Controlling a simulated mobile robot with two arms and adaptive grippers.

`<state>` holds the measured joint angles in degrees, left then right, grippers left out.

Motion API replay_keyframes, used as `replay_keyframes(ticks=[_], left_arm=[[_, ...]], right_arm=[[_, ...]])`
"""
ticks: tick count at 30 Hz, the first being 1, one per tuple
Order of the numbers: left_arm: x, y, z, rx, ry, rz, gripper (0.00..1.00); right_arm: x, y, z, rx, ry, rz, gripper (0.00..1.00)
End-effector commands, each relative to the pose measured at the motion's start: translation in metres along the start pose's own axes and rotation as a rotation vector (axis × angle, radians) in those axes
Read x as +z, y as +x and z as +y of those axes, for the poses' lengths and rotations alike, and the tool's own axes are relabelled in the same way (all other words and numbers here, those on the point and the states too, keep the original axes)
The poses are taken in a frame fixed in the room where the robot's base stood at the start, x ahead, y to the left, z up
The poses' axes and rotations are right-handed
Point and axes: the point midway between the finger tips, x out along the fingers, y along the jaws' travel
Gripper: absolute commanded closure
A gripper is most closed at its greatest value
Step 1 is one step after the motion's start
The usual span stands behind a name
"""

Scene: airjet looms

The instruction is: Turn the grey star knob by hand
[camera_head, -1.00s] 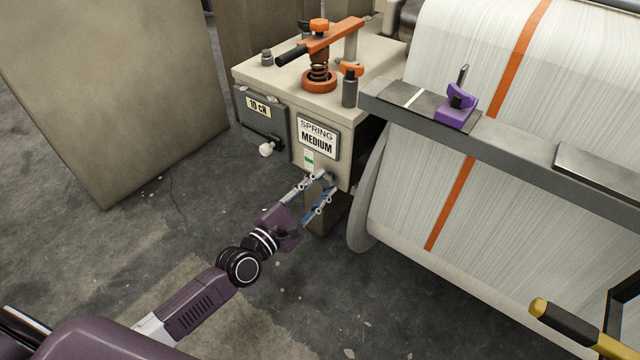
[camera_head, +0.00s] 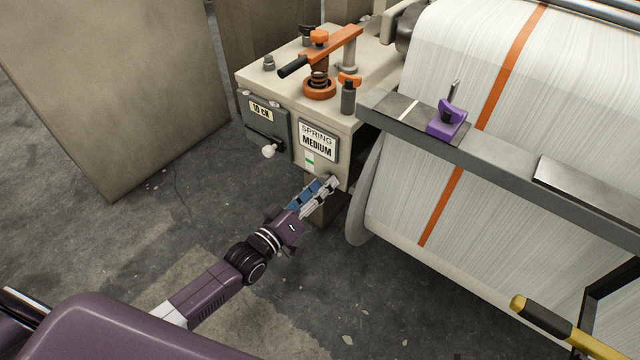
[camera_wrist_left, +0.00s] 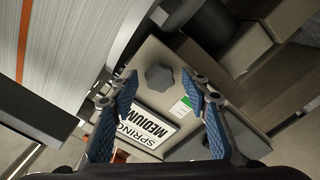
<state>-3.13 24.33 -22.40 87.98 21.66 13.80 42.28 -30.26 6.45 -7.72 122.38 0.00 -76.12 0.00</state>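The grey star knob (camera_wrist_left: 159,77) sits on the lower front of a beige machine box (camera_head: 355,140) and shows whole in the left wrist view. In the head view my fingers mostly hide it. My left gripper (camera_head: 322,190) reaches up to it from the lower left. In the left wrist view its blue fingers (camera_wrist_left: 160,84) are open, one on each side of the knob, with a visible gap on both sides. I cannot tell how far the tips are from the box face. My right gripper is not in view.
A SPRING MEDIUM plate (camera_head: 317,140) is above the knob. A white ball-ended lever (camera_head: 268,151) is to the left. An orange lever (camera_head: 335,48) tops the box. The white warp roll (camera_head: 480,110) and grey rail (camera_head: 500,150) stand to the right. The floor at lower left is open.

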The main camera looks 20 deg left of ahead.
Motion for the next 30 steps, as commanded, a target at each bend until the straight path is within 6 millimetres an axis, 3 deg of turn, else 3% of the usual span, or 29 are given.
replay_keyframes(ticks=[8, 24, 30], left_arm=[[-0.001, -0.002, 0.0, 0.0, -0.004, 0.0, 0.56], [-0.002, -0.053, 0.001, -0.001, -0.005, 0.0, 0.56], [-0.001, -0.06, 0.0, 0.0, -0.006, 0.001, 0.56]], right_arm=[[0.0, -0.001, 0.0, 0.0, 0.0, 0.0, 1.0], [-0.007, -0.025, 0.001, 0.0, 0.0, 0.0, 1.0], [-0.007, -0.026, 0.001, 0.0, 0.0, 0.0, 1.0]])
